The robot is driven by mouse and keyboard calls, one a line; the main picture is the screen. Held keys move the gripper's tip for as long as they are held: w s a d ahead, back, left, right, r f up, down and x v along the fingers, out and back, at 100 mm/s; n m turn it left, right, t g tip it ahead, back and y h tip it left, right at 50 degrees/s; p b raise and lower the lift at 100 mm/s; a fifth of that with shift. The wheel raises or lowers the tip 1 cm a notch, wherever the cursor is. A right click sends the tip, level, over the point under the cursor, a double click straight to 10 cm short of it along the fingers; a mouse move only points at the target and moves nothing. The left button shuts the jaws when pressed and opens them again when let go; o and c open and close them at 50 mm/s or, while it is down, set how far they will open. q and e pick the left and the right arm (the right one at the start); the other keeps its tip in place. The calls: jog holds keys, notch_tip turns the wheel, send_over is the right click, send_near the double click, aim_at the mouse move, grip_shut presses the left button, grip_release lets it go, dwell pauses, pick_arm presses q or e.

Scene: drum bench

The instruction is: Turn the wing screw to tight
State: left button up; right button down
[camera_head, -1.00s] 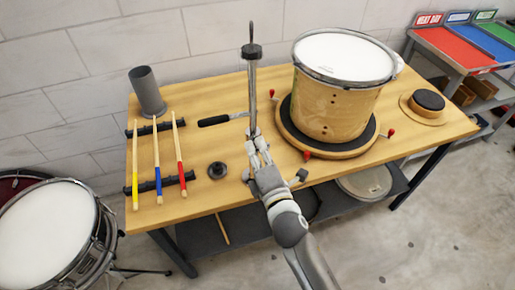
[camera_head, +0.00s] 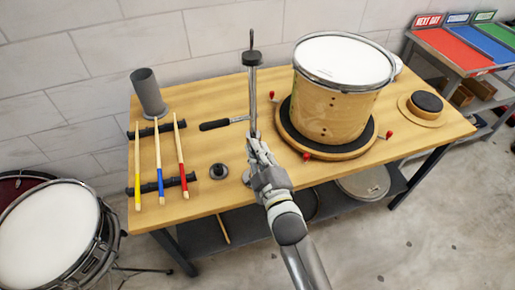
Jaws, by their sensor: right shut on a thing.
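An upright metal cymbal stand (camera_head: 252,95) with a dark disc near its top stands on the front middle of the wooden bench. My right gripper (camera_head: 254,143) reaches up from the front to the lower part of the stand's tube. It is shut on the wing screw there; the fingers hide the screw, so its angle cannot be told. My left gripper is not in view.
A drum (camera_head: 338,90) stands on a round turntable (camera_head: 335,152) with red knobs, right of the stand. A black-handled tool (camera_head: 215,125) lies left of the tube. A dark round piece (camera_head: 218,171), drumsticks on racks (camera_head: 158,165) and a grey cup (camera_head: 148,92) are further left.

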jog(key=m+p, duration=0.1)
jog(key=m, duration=0.3)
jog(key=shift+d+m+p, duration=0.1)
jog(key=shift+m+p, duration=0.6)
jog(key=shift+m, duration=1.5)
jog(key=c, duration=1.5)
grip_release()
jog(key=shift+c, duration=0.2)
jog(key=shift+s+d, duration=0.1)
jog(key=v, duration=1.1)
jog(key=shift+s, duration=0.35)
jog(key=shift+d, duration=0.1)
